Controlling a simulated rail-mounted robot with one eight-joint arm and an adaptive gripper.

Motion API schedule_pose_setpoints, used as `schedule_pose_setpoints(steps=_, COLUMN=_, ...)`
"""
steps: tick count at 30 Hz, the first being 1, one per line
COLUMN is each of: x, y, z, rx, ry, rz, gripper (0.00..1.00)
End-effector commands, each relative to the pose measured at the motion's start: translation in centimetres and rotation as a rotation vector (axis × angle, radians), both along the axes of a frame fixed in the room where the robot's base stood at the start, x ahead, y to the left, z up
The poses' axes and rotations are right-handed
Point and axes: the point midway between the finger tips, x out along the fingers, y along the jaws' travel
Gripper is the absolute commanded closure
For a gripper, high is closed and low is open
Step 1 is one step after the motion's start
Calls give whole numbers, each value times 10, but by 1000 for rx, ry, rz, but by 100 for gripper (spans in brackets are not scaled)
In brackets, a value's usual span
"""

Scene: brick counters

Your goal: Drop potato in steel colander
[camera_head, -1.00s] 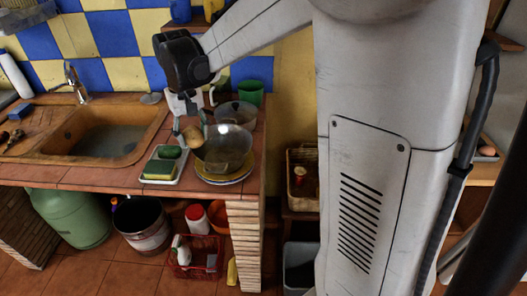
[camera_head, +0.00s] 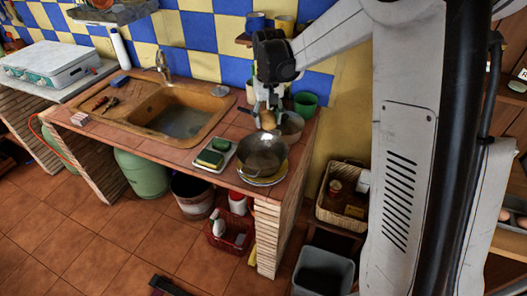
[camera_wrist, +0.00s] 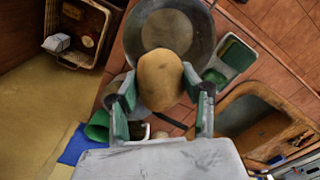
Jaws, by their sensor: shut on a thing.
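My gripper (camera_head: 268,108) is shut on the potato (camera_head: 268,121), a brown oval at its fingertips. In the wrist view the potato (camera_wrist: 166,78) sits between the two green-lined fingers. The steel colander (camera_head: 262,157), a round metal bowl with handles, stands on yellow plates at the counter's right end. The potato is at its back rim in the head view. In the wrist view the colander (camera_wrist: 192,44) lies beyond the potato, which covers part of its near rim. The height of the potato above it is hard to tell.
A tray (camera_head: 229,161) with a sponge and a green vegetable lies left of the colander. A metal pot (camera_head: 291,127) and a green cup (camera_head: 305,104) stand behind it. The sink (camera_head: 180,118) is further left. A wicker basket (camera_head: 340,214) stands right of the counter.

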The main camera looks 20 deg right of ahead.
Motion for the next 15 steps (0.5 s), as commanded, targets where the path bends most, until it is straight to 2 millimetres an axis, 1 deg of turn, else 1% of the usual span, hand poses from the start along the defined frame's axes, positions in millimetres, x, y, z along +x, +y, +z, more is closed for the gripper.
schedule_pose_setpoints(steps=4, x=1, y=0, z=-5, rx=0, ry=0, rz=0, gripper=87)
schedule_pose_setpoints(steps=8, x=1, y=0, z=-15, rx=0, ry=0, rz=0, gripper=87)
schedule_pose_setpoints(steps=15, x=1, y=0, z=-41, rx=0, ry=0, rz=0, gripper=87)
